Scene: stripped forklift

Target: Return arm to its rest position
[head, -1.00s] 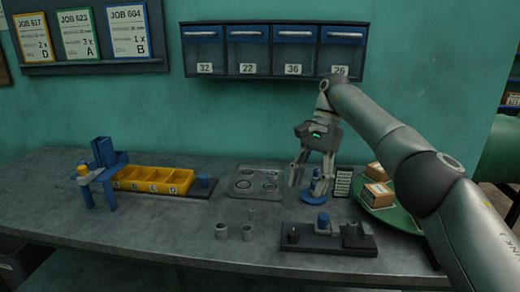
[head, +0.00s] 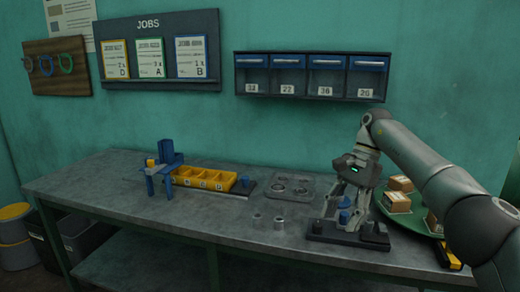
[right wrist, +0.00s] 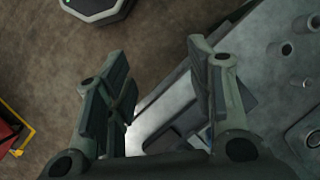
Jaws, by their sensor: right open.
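My right arm (head: 425,160) reaches in from the right in the head view. My right gripper (head: 345,207) hangs from it, pointing down, over or just behind the dark fixture near the bench's front edge. Its fingers are apart with nothing seen held between them. In the right wrist view the gripper (right wrist: 165,95) is open. The bench edge and brown floor show beyond its fingers. My left arm and gripper are not in view.
The dark fixture (head: 345,237) lies under the gripper. A green round tray (head: 418,222) with boxes is to its right. Two small grey cups (head: 268,221), a grey plate (head: 290,187) and yellow bins (head: 205,179) stand left. Drawers (head: 312,77) hang above.

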